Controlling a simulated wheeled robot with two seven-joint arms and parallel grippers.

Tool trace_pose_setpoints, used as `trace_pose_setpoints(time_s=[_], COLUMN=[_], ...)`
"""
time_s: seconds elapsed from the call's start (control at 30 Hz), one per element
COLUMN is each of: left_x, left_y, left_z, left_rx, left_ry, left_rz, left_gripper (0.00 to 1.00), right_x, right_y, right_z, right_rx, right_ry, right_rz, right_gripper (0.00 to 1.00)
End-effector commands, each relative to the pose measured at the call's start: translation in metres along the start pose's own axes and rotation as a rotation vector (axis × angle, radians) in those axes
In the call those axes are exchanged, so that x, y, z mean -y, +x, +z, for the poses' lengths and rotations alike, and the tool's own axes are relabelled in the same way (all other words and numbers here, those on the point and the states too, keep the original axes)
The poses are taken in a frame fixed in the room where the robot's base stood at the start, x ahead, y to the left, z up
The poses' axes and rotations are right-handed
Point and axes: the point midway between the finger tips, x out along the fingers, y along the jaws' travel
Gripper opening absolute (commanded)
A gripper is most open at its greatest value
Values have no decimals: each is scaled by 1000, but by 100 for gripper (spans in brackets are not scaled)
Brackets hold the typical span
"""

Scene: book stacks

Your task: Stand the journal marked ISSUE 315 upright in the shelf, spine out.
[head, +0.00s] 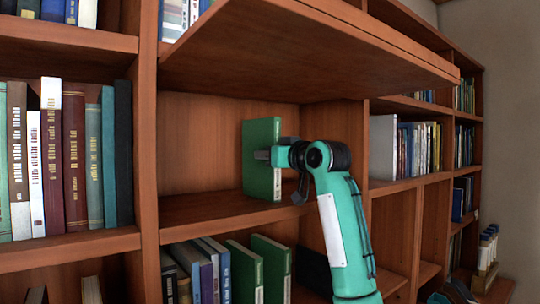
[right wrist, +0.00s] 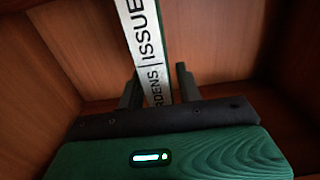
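A green journal (head: 258,160) stands nearly upright in the middle shelf compartment, its narrow edge facing outward. In the right wrist view its white spine (right wrist: 146,40) reads "RDENS | ISSUE"; the number is cut off at the top. My right gripper (head: 276,157) reaches in from the right at the journal's mid height. Its two dark fingers (right wrist: 157,85) straddle the spine. The left finger is close to the journal, and a narrow strip of wood shows between journal and right finger, so it looks slightly open. The journal's bottom appears at the shelf board (head: 215,207). My left gripper is out of view.
The compartment is otherwise empty, with free room left of the journal. A wooden board (head: 310,55) juts out above it. Rows of books stand in the left bay (head: 75,160) and right bay (head: 410,150). Other green books (head: 270,262) stand on the shelf below.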

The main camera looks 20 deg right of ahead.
Motion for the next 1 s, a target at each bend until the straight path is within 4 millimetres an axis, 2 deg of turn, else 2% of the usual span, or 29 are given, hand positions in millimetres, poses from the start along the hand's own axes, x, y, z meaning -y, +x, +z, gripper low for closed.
trace_pose_setpoints(time_s=[0.33,0.43,0.57,0.8,1.0], left_x=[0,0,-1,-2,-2], left_y=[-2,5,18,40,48], left_z=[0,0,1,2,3], left_rx=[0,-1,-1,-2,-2], left_ry=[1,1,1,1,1], left_rz=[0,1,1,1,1], left_gripper=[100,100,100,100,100], right_x=[0,-1,0,-1,-1], right_y=[0,-8,-32,-84,-112], right_z=[-3,-1,1,1,-1], right_rx=[-1,-2,-4,-4,-2], right_ry=[0,0,-3,-2,-1], right_rz=[0,1,1,3,1], right_gripper=[42,42,42,42,42])
